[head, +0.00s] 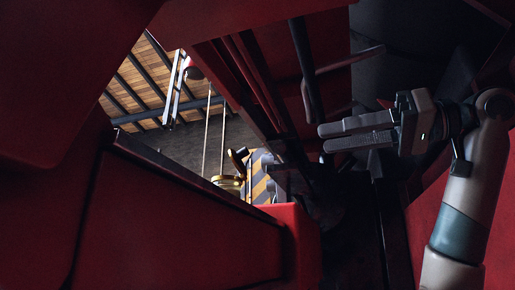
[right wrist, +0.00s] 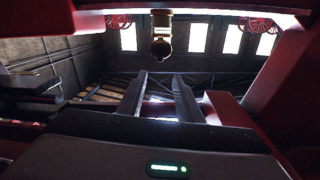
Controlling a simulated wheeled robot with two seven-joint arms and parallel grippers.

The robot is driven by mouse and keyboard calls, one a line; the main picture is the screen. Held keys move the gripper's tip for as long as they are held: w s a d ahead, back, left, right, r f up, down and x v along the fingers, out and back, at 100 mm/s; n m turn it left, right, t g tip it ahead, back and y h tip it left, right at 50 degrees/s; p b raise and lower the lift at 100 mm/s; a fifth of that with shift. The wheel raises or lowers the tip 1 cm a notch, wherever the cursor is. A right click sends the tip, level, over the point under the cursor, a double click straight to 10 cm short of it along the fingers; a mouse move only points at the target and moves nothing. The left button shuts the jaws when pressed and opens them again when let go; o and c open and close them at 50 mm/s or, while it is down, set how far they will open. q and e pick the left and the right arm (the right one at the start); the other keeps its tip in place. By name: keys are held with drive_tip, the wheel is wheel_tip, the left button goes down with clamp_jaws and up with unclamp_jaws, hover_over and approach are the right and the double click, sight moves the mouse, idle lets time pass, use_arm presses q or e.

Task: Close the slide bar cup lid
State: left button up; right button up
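My right gripper (head: 322,138) comes in from the right in the head view, its two dark fingers pointing left with a gap between them. In the right wrist view the gripper (right wrist: 158,76) is open and empty, its fingertips apart. A brass, rounded cup-like fitting (right wrist: 162,36) shows at the top middle of that view, beyond the fingertips and apart from them. It looks like the slide bar cup, but I cannot make out its lid or whether that is open. I cannot pick this cup out in the head view. My left gripper is not in view.
Red frame plates (head: 185,215) fill the left and bottom of the head view. Dark rods and bars (head: 303,60) stand close to my right gripper. A brass piece (head: 228,182) and a yellow-black striped panel (head: 262,185) show through the gap. Red wheels (right wrist: 258,24) hang near bright windows.

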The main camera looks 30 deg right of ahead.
drive_tip(key=p+x, duration=0.6)
drive_tip(key=x, duration=1)
drive_tip(key=shift+s+r, duration=0.1)
drive_tip(key=shift+c, duration=0.6)
clamp_jaws()
